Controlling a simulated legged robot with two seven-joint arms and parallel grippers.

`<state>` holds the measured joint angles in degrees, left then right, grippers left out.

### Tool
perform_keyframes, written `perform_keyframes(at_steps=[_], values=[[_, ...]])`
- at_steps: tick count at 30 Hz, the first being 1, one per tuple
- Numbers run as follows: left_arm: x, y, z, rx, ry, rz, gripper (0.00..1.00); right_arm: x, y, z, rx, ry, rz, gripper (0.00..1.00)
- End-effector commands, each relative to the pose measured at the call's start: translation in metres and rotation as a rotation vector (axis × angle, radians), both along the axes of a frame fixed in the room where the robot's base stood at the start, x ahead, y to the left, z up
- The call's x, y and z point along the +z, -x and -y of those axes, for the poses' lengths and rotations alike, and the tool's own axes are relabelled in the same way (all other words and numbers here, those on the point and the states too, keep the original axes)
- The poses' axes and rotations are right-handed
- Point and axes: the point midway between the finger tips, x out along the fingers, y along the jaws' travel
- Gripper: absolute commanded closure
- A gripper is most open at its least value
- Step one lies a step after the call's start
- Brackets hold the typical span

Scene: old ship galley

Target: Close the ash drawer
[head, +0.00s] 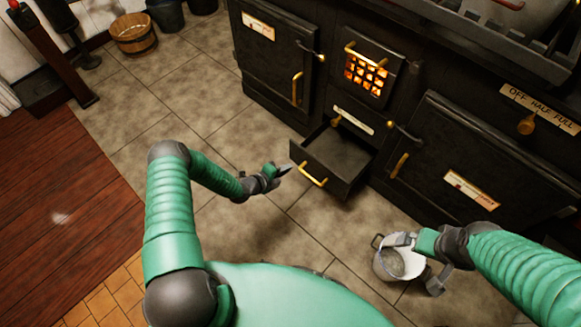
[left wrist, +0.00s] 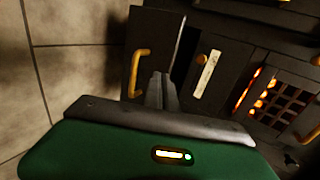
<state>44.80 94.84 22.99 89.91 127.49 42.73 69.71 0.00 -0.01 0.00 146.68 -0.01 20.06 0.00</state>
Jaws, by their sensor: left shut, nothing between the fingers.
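The ash drawer (head: 338,160) is dark metal and stands pulled out of the black stove, below the glowing grate. Its inside looks bare. Its brass handle (head: 313,181) is on the front panel and also shows in the left wrist view (left wrist: 136,72). My left gripper (head: 284,171) is shut and empty, just left of the drawer front. In the left wrist view its fingers (left wrist: 163,92) are together and overlap the edge of the drawer front; contact is unclear. My right gripper (head: 402,240) is at the rim of a pale pail (head: 387,270); its finger state is unclear.
The glowing grate door (head: 367,75) is above the drawer. Stove doors stand left (head: 268,65) and right (head: 455,160) of it. A small brass knob (head: 336,121) is behind the drawer. Tiled floor (head: 180,85) is clear to the left; a wooden tub (head: 134,34) stands far back.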

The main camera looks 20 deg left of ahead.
Motion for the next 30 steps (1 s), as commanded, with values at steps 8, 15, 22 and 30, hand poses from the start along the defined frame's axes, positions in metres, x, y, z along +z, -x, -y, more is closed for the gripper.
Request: perform_keyframes(at_steps=[8,15,22,30], values=[[-0.039,-0.050,0.020,-0.006,-0.003,0.002,1.00,-0.043,0.000,0.000,0.000,0.000,0.000,0.01],[-0.039,-0.087,0.033,-0.007,-0.003,0.003,1.00,-0.064,0.000,0.000,0.000,0.000,0.000,0.01],[-0.035,-0.095,0.036,-0.005,-0.003,0.001,1.00,-0.066,0.000,0.000,0.000,0.000,0.000,0.01],[-0.036,-0.096,0.036,-0.005,-0.003,0.001,1.00,-0.066,0.000,0.000,0.000,0.000,0.000,0.01]])
